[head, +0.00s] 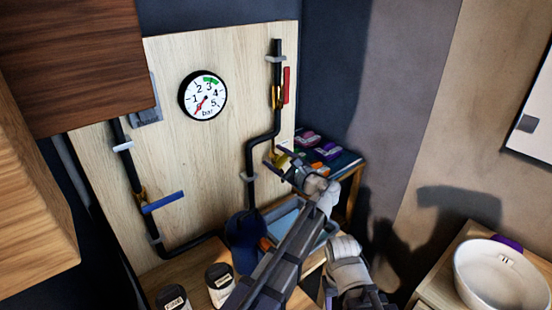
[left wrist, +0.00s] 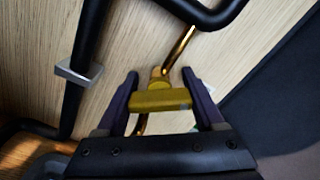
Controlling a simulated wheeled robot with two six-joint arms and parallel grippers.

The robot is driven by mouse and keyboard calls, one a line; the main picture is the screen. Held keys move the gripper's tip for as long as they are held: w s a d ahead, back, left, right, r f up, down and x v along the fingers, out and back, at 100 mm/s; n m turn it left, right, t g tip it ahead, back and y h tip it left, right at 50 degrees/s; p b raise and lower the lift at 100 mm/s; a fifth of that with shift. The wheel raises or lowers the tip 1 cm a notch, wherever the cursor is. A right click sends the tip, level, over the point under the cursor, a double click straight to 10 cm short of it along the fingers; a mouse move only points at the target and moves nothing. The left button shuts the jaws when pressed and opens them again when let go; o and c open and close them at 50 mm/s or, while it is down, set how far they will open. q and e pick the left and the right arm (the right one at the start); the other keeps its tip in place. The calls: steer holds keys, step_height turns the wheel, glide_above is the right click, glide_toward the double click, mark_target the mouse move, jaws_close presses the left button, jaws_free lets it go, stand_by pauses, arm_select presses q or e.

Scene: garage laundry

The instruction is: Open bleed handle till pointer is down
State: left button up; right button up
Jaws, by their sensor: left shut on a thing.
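The yellow bleed handle (left wrist: 160,101) sits on a thin brass pipe that branches off the black pipe. In the head view the handle (head: 281,161) is small and partly hidden by my gripper. My left gripper (left wrist: 160,80) has its two purple fingers at either end of the handle and is shut on it. It also shows in the head view (head: 282,163). The round pressure gauge (head: 214,88) on the wooden board has its red pointer directed to the lower left, below the 1. A green band lies near the 3. My right gripper is out of view.
A red handle (head: 286,85) lies along the right pipe above. A blue handle (head: 163,202) sticks out from the left pipe. A dark blue bucket (head: 243,243) and two labelled jars (head: 219,279) stand below. A white basin (head: 500,275) is at the far right.

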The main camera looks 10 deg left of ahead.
arm_select(q)
steer(key=c, duration=0.6)
steer(key=shift+n, duration=0.7)
steer(key=o, duration=1.4)
steer(key=shift+c, duration=0.2)
